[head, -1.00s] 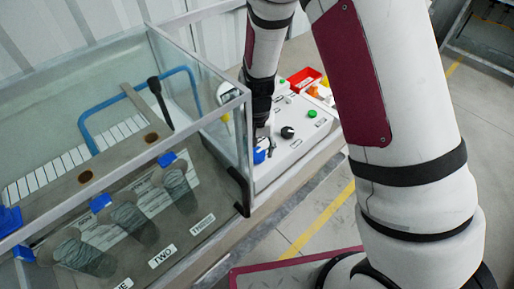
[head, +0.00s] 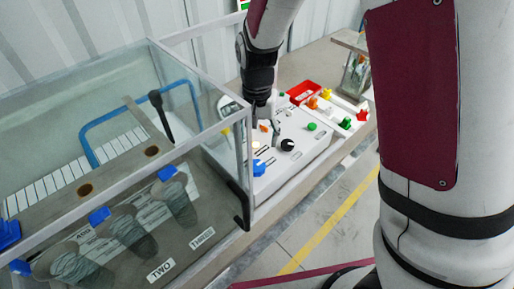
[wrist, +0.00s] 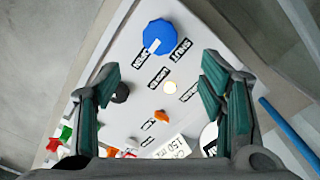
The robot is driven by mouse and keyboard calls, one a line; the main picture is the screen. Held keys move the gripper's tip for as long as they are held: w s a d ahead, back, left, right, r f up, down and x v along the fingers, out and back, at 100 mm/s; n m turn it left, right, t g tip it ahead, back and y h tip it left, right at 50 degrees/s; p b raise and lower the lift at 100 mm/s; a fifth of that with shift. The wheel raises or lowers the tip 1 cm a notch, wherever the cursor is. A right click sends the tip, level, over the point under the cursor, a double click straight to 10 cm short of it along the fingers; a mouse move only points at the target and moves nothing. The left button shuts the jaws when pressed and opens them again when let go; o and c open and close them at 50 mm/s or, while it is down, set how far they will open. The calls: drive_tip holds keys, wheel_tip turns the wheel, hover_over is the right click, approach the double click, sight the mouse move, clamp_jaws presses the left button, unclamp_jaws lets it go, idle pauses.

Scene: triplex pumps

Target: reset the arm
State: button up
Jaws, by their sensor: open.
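My gripper (head: 268,130) hangs over the white control box (head: 312,148) in the head view, pointing down. In the wrist view my gripper (wrist: 160,88) has its two green-padded fingers wide apart, with nothing held between them. Beneath them the wrist view shows the box's top with a blue knob (wrist: 158,36), a black knob (wrist: 121,92), an orange switch (wrist: 161,115) and a pale round button (wrist: 170,87). The fingers partly cover the panel's sides, and I cannot tell their exact height above it. My arm comes down from the top of the head view.
A glass tank (head: 200,135) with a metal frame stands close to the left of my gripper. A red tray (head: 304,91) and several coloured valves (head: 345,122) lie right of the box. A small glass container (head: 355,75) is behind them. Floor is clear at the front.

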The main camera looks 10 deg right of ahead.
drive_tip(key=shift+r, duration=0.75)
drive_tip(key=s+d+r+n+t, duration=0.1)
drive_tip(key=s+d+r, duration=0.1)
drive_tip(key=r, duration=0.3)
drive_tip(key=s+d+r+t+y+b, duration=0.1)
drive_tip(key=s+d+r, duration=0.1)
drive_tip(key=r, duration=0.3)
drive_tip(key=s+d+r+n+t, duration=0.1)
drive_tip(key=s+d+r, duration=0.1)
drive_tip(key=d+r, duration=0.15)
drive_tip(key=s+d+r+t, duration=0.1)
drive_tip(key=s+d+r, duration=0.1)
drive_tip(key=s, duration=0.3)
drive_tip(key=s+d+r+n+t+h+b, duration=0.1)
drive_tip(key=s+d+r, duration=0.1)
drive_tip(key=s, duration=0.4)
drive_tip(key=shift+r+n+t+b, duration=0.3)
drive_tip(key=shift+r, duration=0.55)
drive_tip(key=shift+s, duration=0.1)
